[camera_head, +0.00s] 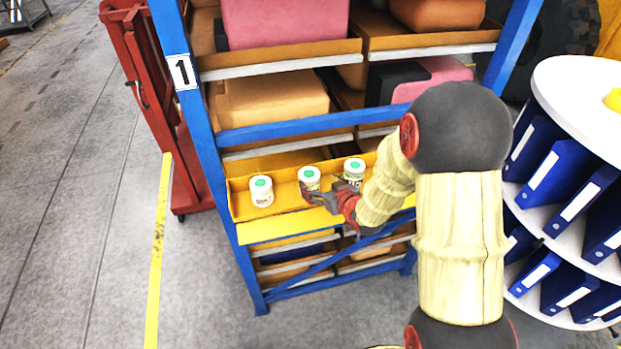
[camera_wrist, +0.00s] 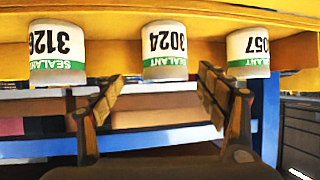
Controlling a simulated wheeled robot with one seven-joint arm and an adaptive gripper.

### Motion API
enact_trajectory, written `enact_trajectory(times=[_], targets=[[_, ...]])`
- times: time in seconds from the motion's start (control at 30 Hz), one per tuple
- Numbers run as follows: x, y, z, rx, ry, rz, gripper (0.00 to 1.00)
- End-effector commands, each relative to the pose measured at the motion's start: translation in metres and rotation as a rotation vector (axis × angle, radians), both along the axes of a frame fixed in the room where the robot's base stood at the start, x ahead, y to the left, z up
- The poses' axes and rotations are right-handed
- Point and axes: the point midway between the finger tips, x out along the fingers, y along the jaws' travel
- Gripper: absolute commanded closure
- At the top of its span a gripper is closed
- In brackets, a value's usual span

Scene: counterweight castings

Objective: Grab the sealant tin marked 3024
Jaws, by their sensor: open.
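The sealant tin marked 3024 (camera_wrist: 165,52) is white with a green band and is the middle one of three in the wrist view, where the labels appear upside down. It is also the middle tin in the head view (camera_head: 309,176), on a yellow shelf tray (camera_head: 282,204). My gripper (camera_wrist: 160,82) is open and empty, its fingers spread either side of the 3024 tin's line. In the head view my gripper (camera_head: 318,192) is just in front of that tin and hides part of its lower side. I cannot tell whether the fingertips reach past its front.
In the wrist view, tin 3126 (camera_wrist: 57,52) stands left and a tin ending in 057 (camera_wrist: 248,52) right, both close by. The blue rack post (camera_head: 205,140) is left of the tray. A shelf with boxes (camera_head: 270,98) lies above. A binder carousel (camera_head: 570,110) stands right.

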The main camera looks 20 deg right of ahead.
Motion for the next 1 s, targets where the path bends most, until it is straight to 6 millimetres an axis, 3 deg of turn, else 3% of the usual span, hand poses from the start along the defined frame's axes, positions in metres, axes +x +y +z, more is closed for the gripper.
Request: enact_trajectory(times=[0.63, 1.0], targets=[[0.052, 0.019, -0.025, -0.001, 0.002, 0.000, 0.26], [0.058, 0.020, -0.028, -0.002, 0.001, 0.000, 0.26]])
